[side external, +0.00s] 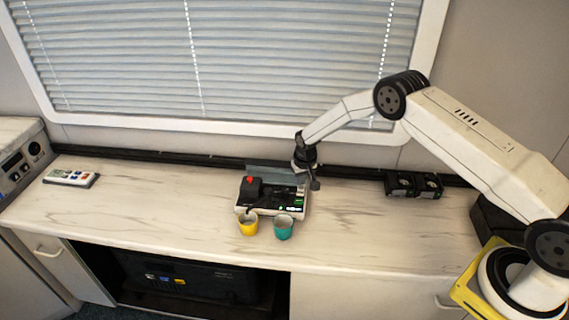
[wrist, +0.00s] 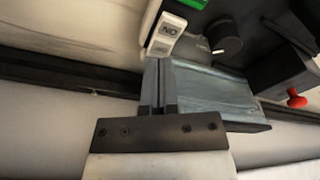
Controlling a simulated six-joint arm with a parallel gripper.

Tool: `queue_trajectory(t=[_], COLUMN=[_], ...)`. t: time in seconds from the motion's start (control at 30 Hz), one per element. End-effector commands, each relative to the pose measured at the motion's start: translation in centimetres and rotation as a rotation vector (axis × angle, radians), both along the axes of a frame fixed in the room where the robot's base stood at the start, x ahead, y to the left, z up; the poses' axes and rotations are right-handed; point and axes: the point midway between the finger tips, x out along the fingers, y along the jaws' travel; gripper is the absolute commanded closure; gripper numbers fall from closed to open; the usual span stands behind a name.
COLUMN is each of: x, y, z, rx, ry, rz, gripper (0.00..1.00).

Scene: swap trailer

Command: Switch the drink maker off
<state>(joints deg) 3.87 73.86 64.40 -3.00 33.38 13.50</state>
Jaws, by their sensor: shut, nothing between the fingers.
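The drink maker (side external: 252,208) sits on the middle of the counter, with a dark top, a red knob and a pale base. In the wrist view its white switch (wrist: 166,33) carries dark lettering that reads upside down as "ON". Whether the switch is pressed cannot be told. Contact with the switch cannot be told.
A yellow cup (side external: 248,226) and a teal cup (side external: 283,229) stand in front of the drink maker. Black boxes (side external: 412,184) lie right; a remote (side external: 70,178) lies left.

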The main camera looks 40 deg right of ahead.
Motion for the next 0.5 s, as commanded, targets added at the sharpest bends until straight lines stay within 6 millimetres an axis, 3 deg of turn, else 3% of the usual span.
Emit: queue_trajectory(t=[0.5], x=[0.03], y=[0.0], z=[-0.53], rx=[0.0], ry=[-0.001], rz=[0.0], gripper=[1.0])
